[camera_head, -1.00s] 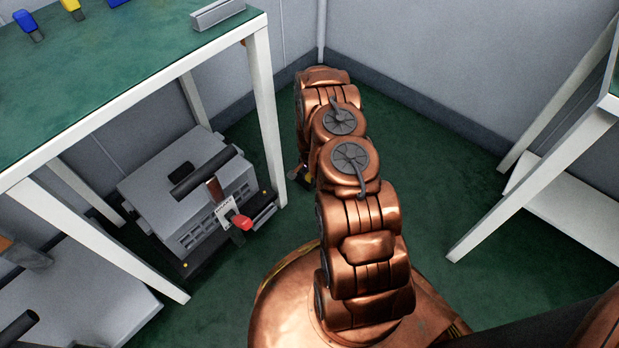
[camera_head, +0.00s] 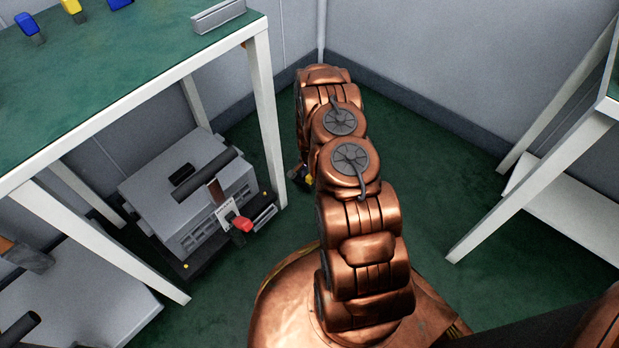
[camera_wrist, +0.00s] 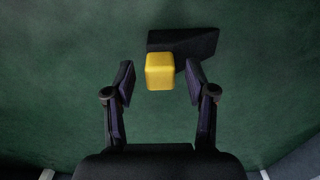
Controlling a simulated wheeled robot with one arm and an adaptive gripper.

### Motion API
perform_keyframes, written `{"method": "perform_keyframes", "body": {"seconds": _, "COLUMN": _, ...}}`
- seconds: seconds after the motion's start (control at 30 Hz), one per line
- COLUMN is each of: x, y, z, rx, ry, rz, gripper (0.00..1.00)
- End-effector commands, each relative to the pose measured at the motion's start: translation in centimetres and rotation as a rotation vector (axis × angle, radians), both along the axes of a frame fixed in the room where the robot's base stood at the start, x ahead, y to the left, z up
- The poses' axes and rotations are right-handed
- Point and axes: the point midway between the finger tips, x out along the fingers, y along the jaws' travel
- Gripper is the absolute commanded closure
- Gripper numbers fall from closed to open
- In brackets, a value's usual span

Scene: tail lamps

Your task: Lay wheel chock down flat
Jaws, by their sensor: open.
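The wheel chock appears in the wrist view as a dark, angular body (camera_wrist: 190,42) on the green floor with a yellow block-shaped end (camera_wrist: 159,71) facing the camera. A small bit of yellow (camera_head: 309,181) shows beside my arm in the head view; the rest there is mostly hidden. My gripper (camera_wrist: 159,77) is open, with one finger on each side of the yellow end. Gaps show between the yellow end and both fingers. The dark body extends beyond the right fingertip. I cannot tell the depth between fingers and chock.
A green-topped table (camera_head: 130,85) stands at left, its near white leg (camera_head: 267,120) close to my arm. Under it sits a grey machine (camera_head: 190,195) with a red-tipped handle. A white shelf (camera_head: 570,215) stands at right. Floor between is clear up to the wall.

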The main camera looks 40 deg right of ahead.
Motion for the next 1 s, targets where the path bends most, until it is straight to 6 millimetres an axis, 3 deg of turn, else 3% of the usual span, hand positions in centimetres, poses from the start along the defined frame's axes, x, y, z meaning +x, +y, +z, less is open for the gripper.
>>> {"method": "perform_keyframes", "body": {"seconds": 0.53, "x": 0.0, "y": 0.0, "z": 9.7, "rx": 0.000, "ry": 0.001, "rz": 0.001, "gripper": 0.44}}
{"method": "perform_keyframes", "body": {"seconds": 0.7, "x": 0.0, "y": 0.0, "z": 10.7, "rx": 0.000, "ry": 0.001, "rz": 0.000, "gripper": 0.44}}
{"method": "perform_keyframes", "body": {"seconds": 1.0, "x": 0.0, "y": 0.0, "z": 10.7, "rx": 0.000, "ry": 0.001, "rz": 0.001, "gripper": 0.44}}
